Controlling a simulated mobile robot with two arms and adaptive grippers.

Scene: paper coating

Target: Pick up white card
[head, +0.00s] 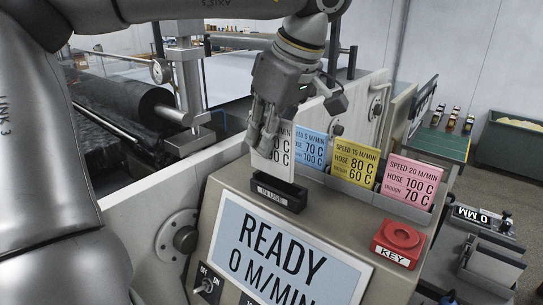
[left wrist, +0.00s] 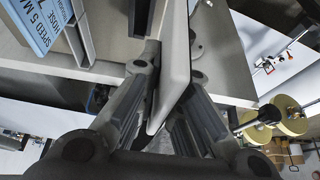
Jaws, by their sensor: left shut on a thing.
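The white card (head: 275,163) is upright in the head view, partly covered by my left gripper's fingers, with some of its black print showing. My left gripper (head: 264,136) is shut on its upper left part. In the left wrist view the card (left wrist: 176,60) shows edge-on between the fingers (left wrist: 165,108). The card's lower edge is just above or at the black "IN USE" holder (head: 278,195); I cannot tell whether it touches. My right gripper is not in view.
Blue (head: 311,146), yellow (head: 355,161) and pink (head: 409,184) cards stand in a rack to the right. A red KEY button (head: 399,238) and the READY screen (head: 290,255) are on the panel in front. Black rollers (head: 125,115) lie at left.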

